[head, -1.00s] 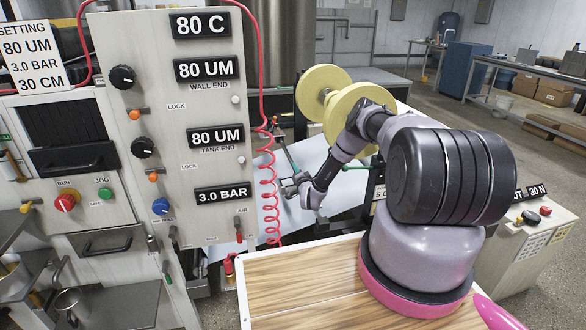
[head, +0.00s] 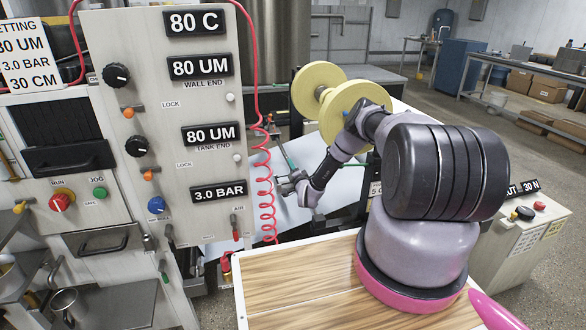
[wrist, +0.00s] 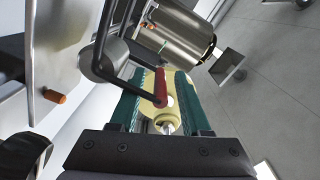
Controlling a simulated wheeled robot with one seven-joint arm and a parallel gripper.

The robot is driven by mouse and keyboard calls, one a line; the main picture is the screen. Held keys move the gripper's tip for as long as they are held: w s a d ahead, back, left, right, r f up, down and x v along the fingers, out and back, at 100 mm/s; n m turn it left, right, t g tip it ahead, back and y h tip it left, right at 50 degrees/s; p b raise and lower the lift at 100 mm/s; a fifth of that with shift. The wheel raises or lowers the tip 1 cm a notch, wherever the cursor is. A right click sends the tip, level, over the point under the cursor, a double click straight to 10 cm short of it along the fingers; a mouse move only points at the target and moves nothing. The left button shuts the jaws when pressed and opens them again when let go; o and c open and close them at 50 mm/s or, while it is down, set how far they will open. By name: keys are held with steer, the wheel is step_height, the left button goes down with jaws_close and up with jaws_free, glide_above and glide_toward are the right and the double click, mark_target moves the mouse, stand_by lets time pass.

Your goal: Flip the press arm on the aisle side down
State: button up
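In the wrist view a bent dark bar (wrist: 124,86), apparently the press arm, runs from a grey round hub (wrist: 101,62). A red grip (wrist: 161,88) shows by its end. My gripper (wrist: 158,76) has its two teal fingers apart, one on each side of the red grip. Gaps show on both sides of the grip; whether anything touches it I cannot tell. In the head view my gripper (head: 289,184) reaches in behind the gauge panel's right edge, over a white sheet. The press arm is too small and covered there to make out clearly.
The tall gauge panel (head: 180,110) and a coiled red air hose (head: 267,195) stand close left of my gripper. Yellow spool flanges (head: 318,85) stand behind my arm. A wood-topped surface (head: 290,285) lies in front. An orange knob (wrist: 54,97) sits at left in the wrist view.

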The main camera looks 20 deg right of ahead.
steer(key=s, duration=1)
steer(key=shift+s, duration=0.4)
